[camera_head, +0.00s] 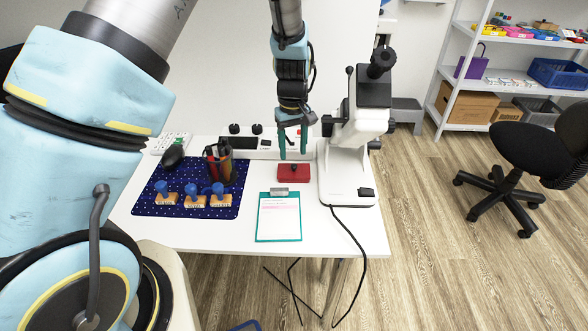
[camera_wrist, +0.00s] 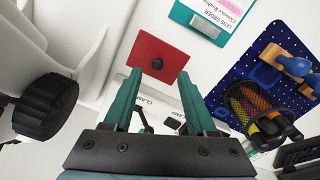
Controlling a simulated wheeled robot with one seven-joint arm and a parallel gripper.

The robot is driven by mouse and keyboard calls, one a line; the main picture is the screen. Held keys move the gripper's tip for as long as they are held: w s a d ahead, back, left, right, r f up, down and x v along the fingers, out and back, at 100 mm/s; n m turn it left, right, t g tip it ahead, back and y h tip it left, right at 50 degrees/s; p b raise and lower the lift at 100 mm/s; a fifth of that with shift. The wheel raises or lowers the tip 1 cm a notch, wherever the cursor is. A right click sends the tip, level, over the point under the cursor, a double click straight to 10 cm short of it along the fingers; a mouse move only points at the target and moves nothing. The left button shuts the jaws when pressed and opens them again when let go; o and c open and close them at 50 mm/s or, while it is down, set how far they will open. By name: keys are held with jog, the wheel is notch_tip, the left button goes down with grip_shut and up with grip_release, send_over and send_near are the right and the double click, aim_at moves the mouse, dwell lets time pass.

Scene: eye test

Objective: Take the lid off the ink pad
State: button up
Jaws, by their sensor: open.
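The ink pad (camera_head: 293,173) is a small red block lying on the white table, behind the clipboard. Its red lid (camera_wrist: 152,48) fills the top, with a small dark knob (camera_wrist: 157,64) on it. I cannot make out a seam between lid and pad. My gripper (camera_head: 293,156) points down above the pad, with its two green fingers apart and nothing between them. In the wrist view my open gripper (camera_wrist: 159,74) has its fingertips on either side of the knob, near the lid's edge. I cannot tell the exact height gap.
A white microscope (camera_head: 345,165) stands close right of the pad. A teal clipboard (camera_head: 279,236) lies in front. On the left, a blue mat (camera_head: 152,200) holds several stamps and a pen cup (camera_head: 219,166). A white device (camera_head: 262,149) with knobs is behind.

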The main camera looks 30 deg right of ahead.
aim_at(294, 165)
jog(key=shift+w+d+f+p, duration=0.15)
jog(key=shift+f+p, duration=0.45)
jog(key=shift+f, duration=0.7)
jog(key=shift+w+d+f+p, duration=0.1)
jog(key=shift+f+p, duration=0.45)
jog(key=shift+f, duration=0.75)
jog(key=shift+s, duration=0.1)
grip_shut()
